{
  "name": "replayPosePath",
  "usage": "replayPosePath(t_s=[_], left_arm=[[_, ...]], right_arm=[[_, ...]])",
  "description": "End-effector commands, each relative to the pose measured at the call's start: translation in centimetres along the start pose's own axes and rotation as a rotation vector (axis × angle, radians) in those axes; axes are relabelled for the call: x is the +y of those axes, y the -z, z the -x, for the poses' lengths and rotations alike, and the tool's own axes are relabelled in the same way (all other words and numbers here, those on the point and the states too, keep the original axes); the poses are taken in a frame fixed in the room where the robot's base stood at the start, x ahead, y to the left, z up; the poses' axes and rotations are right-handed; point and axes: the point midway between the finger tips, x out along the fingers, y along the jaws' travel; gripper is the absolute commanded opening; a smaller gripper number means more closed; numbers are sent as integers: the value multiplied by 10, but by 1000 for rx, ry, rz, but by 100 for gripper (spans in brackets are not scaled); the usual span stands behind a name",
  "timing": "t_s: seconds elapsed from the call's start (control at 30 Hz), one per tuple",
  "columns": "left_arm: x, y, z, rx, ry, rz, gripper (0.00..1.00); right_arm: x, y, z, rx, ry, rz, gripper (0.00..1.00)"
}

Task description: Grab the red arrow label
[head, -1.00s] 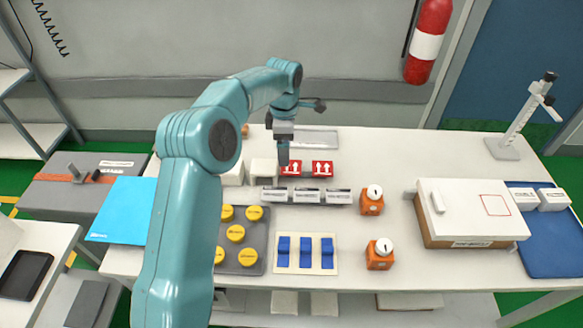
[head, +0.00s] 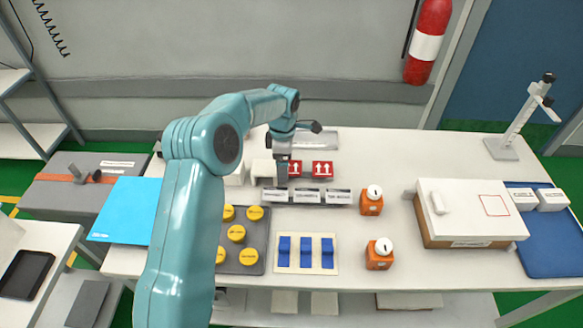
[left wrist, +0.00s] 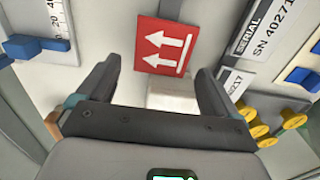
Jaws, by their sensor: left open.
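My right gripper is not in view.
A row of white serial labels (head: 307,196) is just in front of the red labels. Orange boxes (head: 371,202), blue switches (head: 305,251) and yellow knobs (head: 236,233) are nearer. A white block (left wrist: 172,96) is close to the gripper in the wrist view.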

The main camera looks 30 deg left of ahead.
Motion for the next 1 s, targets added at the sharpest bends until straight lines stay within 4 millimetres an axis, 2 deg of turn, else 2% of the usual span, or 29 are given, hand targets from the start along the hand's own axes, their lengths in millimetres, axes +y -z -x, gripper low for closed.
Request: replayPosePath(t_s=[0.5, 0.57, 0.6, 0.7, 1.0], left_arm=[[0, 0, -4, 0, 0, 0, 94], [0, 0, -4, 0, 0, 0, 74], [0, 0, -4, 0, 0, 0, 61], [0, 0, -4, 0, 0, 0, 35], [0, 0, -4, 0, 0, 0, 34]], right_arm=[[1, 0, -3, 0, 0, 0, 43], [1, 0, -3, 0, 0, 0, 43], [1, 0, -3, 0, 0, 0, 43], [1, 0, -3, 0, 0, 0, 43], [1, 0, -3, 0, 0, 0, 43]])
